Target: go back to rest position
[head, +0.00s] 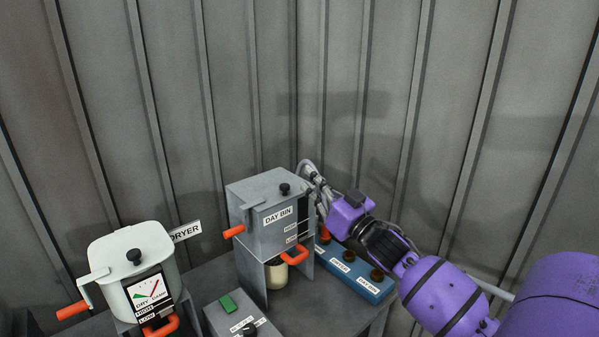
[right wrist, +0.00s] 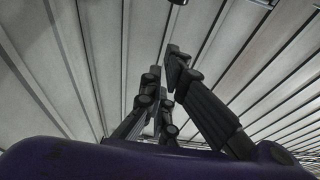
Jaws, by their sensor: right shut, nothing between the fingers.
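My right gripper (head: 317,180) is at the upper right corner of the grey DAY BIN box (head: 262,222) in the head view, with the purple arm coming in from the lower right. Its fingers are shut and hold nothing. In the right wrist view the fingers (right wrist: 165,95) stand against the ribbed wall, with no object between them. I cannot tell whether the fingers touch the box. My left gripper is not in view.
A white DRYER pot (head: 132,262) with orange handles stands at the left. A beige cup (head: 276,279) sits under the DAY BIN. A blue block with dark knobs (head: 362,277) lies below my right arm. Corrugated walls close the back.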

